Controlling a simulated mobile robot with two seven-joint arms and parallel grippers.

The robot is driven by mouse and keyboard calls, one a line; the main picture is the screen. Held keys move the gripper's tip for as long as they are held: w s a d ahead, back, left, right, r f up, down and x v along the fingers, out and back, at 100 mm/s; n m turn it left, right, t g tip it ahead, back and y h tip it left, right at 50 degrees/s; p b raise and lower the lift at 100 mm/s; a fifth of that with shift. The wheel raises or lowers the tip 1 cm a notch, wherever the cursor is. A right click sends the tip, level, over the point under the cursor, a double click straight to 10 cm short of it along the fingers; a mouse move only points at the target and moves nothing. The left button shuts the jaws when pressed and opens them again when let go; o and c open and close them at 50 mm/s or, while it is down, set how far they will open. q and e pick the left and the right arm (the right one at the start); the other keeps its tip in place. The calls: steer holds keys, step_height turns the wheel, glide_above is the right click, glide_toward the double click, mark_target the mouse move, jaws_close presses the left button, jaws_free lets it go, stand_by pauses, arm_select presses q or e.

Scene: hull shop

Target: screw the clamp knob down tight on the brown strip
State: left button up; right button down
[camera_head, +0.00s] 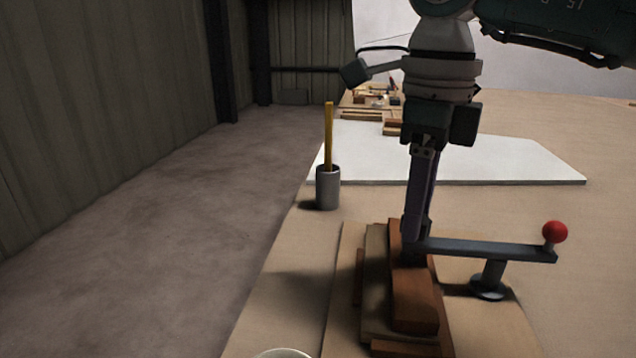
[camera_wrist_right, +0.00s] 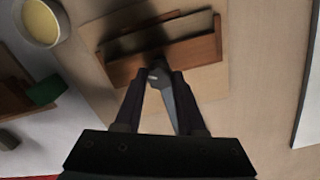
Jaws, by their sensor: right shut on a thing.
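The brown strip (camera_head: 414,300) lies on top of a small stack of wooden boards on the bench; it also shows in the wrist view (camera_wrist_right: 200,48). A grey clamp (camera_head: 490,249) stands to the right, its bar reaching left to the strip, with a red ball (camera_head: 554,232) at the bar's right end. My right gripper (camera_head: 414,238) points down at the bar's left end, over the strip. It is shut on the clamp knob, which its fingers mostly hide; a grey part (camera_wrist_right: 160,78) shows between the fingertips. My left gripper is out of view.
A grey cup (camera_head: 328,188) with an upright yellow stick stands left of the clamp. A white board (camera_head: 520,165) lies behind. A pale round rim (camera_head: 283,353) shows at the bottom edge. The bench's left edge drops to the floor. Bench to the right is clear.

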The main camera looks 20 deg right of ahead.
steer(key=m+p, duration=0.2)
steer(key=m, duration=0.2)
steer(key=shift+r+m, duration=0.15)
steer(key=shift+m, duration=0.25)
steer(key=m+p, duration=0.2)
steer(key=m, duration=0.2)
steer(key=m+p, duration=0.2)
steer(key=m, duration=0.3)
steer(key=shift+p, duration=0.4)
steer(key=m+p, duration=0.2)
steer(key=m, duration=0.2)
steer(key=shift+m+p, duration=0.3)
steer(key=shift+p, duration=0.05)
steer(key=m+p, duration=0.2)
steer(key=m, duration=0.1)
steer(key=shift+m, duration=0.3)
steer(key=m+p, duration=0.3)
steer(key=m, duration=0.1)
steer(key=m+p, duration=0.2)
steer(key=m, duration=0.2)
steer(key=shift+m+p, duration=0.55)
steer(key=shift+m, duration=0.95)
